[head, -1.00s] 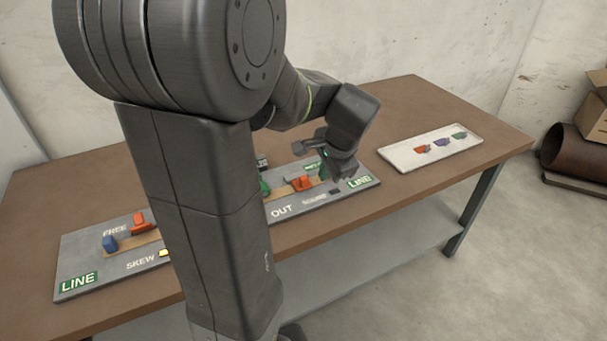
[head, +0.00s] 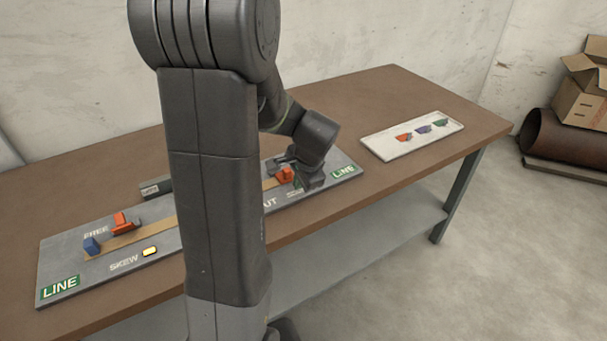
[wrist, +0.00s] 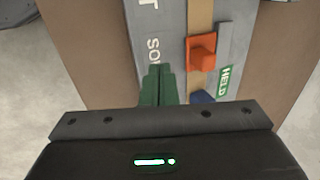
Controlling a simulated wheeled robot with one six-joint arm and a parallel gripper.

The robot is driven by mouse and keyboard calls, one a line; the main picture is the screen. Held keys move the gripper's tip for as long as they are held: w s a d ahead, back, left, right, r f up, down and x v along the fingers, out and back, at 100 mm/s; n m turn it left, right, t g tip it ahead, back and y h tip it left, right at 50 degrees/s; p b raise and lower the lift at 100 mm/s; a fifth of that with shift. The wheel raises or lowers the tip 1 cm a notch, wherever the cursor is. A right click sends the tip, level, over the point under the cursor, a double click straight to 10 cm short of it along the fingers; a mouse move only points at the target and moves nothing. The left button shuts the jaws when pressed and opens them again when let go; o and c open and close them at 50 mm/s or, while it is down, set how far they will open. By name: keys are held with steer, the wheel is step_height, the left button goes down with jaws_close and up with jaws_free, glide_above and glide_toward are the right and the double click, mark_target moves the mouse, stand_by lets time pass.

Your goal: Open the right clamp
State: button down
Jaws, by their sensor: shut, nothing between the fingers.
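The right clamp (head: 284,175) is an orange block with a raised handle on the tan strip near the board's right end. In the wrist view the right clamp (wrist: 201,52) lies just right of my fingers, beside a green HELD label (wrist: 226,80). My gripper (head: 297,184) is low over the board, close to the clamp. In the wrist view the green fingers of my gripper (wrist: 158,70) are shut and empty, left of the clamp with a gap in the picture. A blue block (wrist: 203,97) shows partly, nearer the wrist.
The grey board (head: 200,236) lies on a brown table (head: 390,85). At its left are another orange clamp (head: 123,222), a blue block (head: 91,245) and a lit yellow lamp (head: 150,251). A white tray (head: 375,148) with coloured pieces lies right. My arm hides the board's middle.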

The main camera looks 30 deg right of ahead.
mark_target(285, 173)
steer(key=shift+w+a+r, duration=0.1)
steer(key=shift+w+r, duration=0.05)
steer(key=shift+w, duration=0.7)
steer(key=shift+w+a+r, duration=0.1)
steer(key=shift+w, duration=0.75)
steer(key=shift+r+p, duration=0.15)
steer(key=shift+p, duration=0.35)
steer(key=shift+r+p, duration=0.15)
steer(key=shift+p, duration=0.15)
steer(key=shift+w+g, duration=0.1)
steer(key=shift+g, duration=0.3)
